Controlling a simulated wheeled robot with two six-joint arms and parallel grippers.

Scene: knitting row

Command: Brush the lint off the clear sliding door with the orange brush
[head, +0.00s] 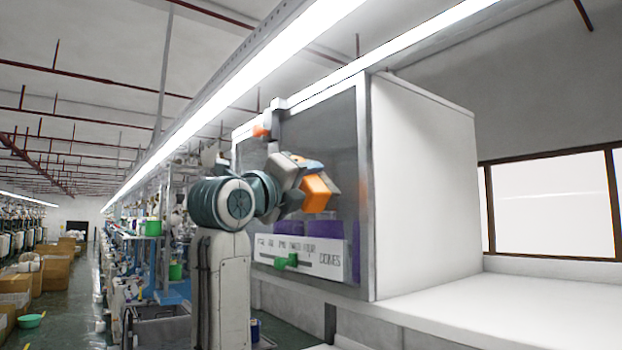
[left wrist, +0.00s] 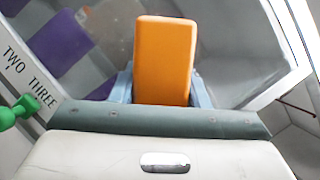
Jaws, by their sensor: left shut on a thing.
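The clear sliding door (head: 344,135) is the grey see-through front of a white cabinet, and my left arm reaches up in front of it. My left gripper (head: 306,186) is shut on the orange brush (head: 318,193), close to the door; I cannot tell whether the brush touches it. In the left wrist view the brush (left wrist: 165,60) stands up between the two bluish fingers, with the door pane (left wrist: 235,50) behind it. Its bristles are hidden. I cannot make out any lint on the pane. My right gripper is not in view.
A white label strip (head: 300,257) with a green knob (head: 287,262) runs along the cabinet's lower front, with purple things (head: 290,228) behind the pane. A small orange piece (head: 261,130) sits at the upper left frame. A white counter (head: 480,290) extends right, mostly bare.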

